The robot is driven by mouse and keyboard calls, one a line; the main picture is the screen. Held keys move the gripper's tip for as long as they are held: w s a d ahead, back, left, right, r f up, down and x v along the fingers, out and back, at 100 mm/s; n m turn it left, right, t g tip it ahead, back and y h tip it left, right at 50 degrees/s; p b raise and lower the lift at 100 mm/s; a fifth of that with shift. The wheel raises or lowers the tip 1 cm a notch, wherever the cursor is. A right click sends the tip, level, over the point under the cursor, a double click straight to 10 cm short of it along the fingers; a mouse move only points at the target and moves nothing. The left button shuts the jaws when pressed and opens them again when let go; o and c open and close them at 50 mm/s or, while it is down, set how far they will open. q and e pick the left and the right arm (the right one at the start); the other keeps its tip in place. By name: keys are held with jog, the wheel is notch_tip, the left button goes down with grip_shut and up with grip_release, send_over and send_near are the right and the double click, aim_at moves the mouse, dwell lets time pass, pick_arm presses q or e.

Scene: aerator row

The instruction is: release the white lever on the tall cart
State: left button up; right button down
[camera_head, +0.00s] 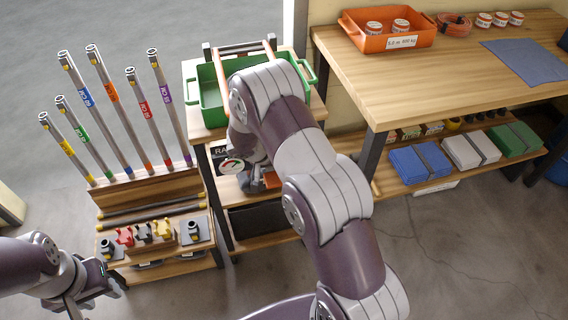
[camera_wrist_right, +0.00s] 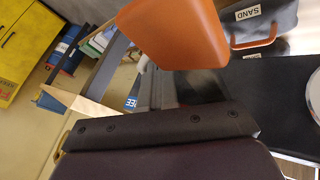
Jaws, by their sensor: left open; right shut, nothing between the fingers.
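The tall cart (camera_head: 205,135) stands left of the workbench, with a green tray (camera_head: 210,100) on top. A round gauge (camera_head: 232,166) and a partly hidden label show on its side. My right arm reaches down over the cart and hides much of it. In the right wrist view my right gripper (camera_wrist_right: 163,92) is shut and empty, just below a large orange part (camera_wrist_right: 172,30). A small pale piece shows beside the fingers; I cannot tell if it is the white lever. My left gripper (camera_head: 106,283) is open, low at the left near the small rack.
The wooden rack (camera_head: 150,190) at left holds several upright tubes and small fittings. The workbench (camera_head: 400,75) at right carries an orange bin (camera_head: 362,42) and a blue cloth (camera_head: 525,60). Folded cloths lie on its lower shelf. Floor is clear at lower right.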

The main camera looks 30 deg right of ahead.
pick_arm(q)
notch_tip(320, 180, down, 12)
jog(key=b, duration=1.1)
jog(key=shift+s+d, duration=0.2)
jog(key=shift+s, duration=0.1)
pick_arm(e)
jog(key=n+t, duration=0.1)
jog(key=n, duration=0.1)
jog(key=s+d+n+t+y, duration=0.1)
jog(key=n, duration=0.1)
jog(key=s+d+n+t, duration=0.1)
jog(key=n, duration=0.1)
jog(key=shift+s+d+y, duration=0.1)
jog(key=shift+d+y, duration=0.05)
jog(key=shift+y, duration=0.15)
pick_arm(q)
jog(key=shift+r, duration=0.1)
pick_arm(e)
jog(key=shift+w+a, duration=0.3)
jog(key=shift+w, duration=0.4)
